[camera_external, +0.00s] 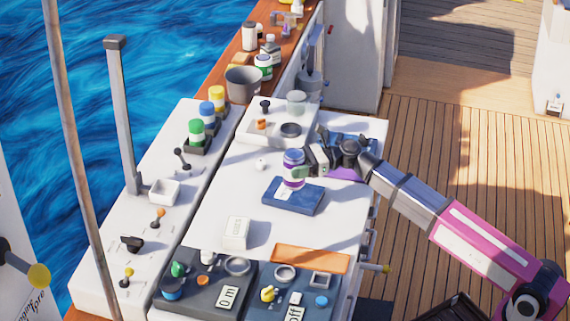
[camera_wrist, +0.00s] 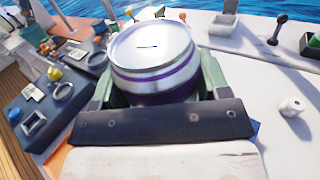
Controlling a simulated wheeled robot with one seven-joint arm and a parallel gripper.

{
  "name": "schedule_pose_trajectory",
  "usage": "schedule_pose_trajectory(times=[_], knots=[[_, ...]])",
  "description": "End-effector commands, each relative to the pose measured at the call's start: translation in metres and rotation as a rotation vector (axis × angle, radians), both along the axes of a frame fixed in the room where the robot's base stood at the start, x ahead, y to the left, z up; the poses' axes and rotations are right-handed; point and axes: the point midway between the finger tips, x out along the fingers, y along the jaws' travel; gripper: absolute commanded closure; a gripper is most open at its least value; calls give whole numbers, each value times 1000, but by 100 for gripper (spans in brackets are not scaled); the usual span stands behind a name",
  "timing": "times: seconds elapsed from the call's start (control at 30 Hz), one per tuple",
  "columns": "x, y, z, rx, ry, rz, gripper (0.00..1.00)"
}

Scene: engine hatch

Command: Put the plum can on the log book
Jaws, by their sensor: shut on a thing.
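The plum can (camera_external: 293,170) is purple and white with a pale lid, and it is upright. My gripper (camera_external: 299,171) is shut on it from the right. In the wrist view the can (camera_wrist: 152,65) fills the space between my gripper's fingers (camera_wrist: 155,85). The log book (camera_external: 293,197) is a dark blue flat book with a white label, lying on the white hatch top. The can is over the back part of the book; I cannot tell whether its base touches the cover. In the wrist view the book is mostly hidden behind the can and gripper.
A white box (camera_external: 236,232) stands in front of the book, with an orange panel (camera_external: 310,259) nearer. A small white knob (camera_external: 262,165) is to the left. Another dark blue and purple item (camera_external: 348,147) lies behind my gripper. Dark control panels (camera_external: 205,287) line the front.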

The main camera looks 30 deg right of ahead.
Motion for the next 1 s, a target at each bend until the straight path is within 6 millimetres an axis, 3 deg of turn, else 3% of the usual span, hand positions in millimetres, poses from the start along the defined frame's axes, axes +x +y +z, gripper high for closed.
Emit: schedule_pose_trajectory(times=[0.1, 0.33, 0.57, 0.83, 1.0], knots=[[24, -12, -14, 1, 2, -2, 66], [50, -30, -33, 2, 1, -1, 66], [54, -33, -43, 2, 1, 1, 66], [54, -33, -75, 1, 1, -1, 66], [54, -33, -77, 2, 0, -1, 66]])
